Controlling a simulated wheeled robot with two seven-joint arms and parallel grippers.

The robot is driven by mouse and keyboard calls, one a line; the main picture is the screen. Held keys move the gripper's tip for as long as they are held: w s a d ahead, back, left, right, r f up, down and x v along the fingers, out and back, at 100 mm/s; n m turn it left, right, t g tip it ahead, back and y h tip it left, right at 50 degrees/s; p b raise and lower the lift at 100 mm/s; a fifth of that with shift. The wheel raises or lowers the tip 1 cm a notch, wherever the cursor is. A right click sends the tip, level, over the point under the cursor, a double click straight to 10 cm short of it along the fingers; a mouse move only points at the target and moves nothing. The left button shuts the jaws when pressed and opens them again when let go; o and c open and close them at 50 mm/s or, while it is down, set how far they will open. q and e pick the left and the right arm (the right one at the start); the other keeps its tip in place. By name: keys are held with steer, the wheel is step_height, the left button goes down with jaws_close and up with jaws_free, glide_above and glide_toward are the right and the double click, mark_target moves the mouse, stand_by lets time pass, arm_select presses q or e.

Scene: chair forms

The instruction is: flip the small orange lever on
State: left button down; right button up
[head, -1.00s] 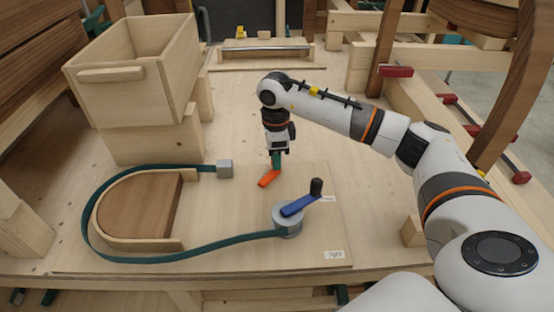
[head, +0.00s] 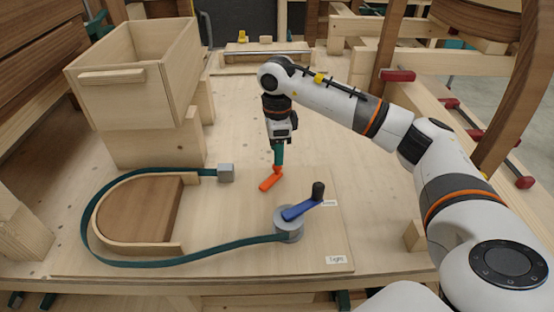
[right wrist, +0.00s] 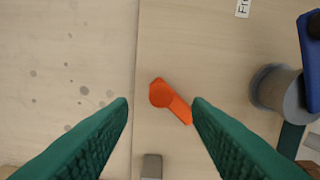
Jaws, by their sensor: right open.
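The small orange lever (head: 271,179) lies on the light wooden board (head: 230,205), its arm pointing toward the front left in the head view. In the right wrist view the orange lever (right wrist: 170,100) shows between and beyond the fingers, its round end at upper left. My right gripper (head: 278,164) points down just above the lever's far end. Its green fingers (right wrist: 160,103) are spread with nothing between them, the right fingertip close to the lever's arm end. Whether it touches, I cannot tell. My left gripper is out of view.
A blue crank (head: 300,210) with a black knob sits on a grey drum (head: 288,224), right of the lever. A green strap (head: 180,258) loops around a curved wooden form (head: 140,208) to a grey block (head: 225,173). A wooden box (head: 135,85) stands at left.

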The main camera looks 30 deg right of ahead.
step_height(320, 180, up, 8)
steer(key=shift+b, duration=0.45)
steer(key=shift+r, duration=0.1)
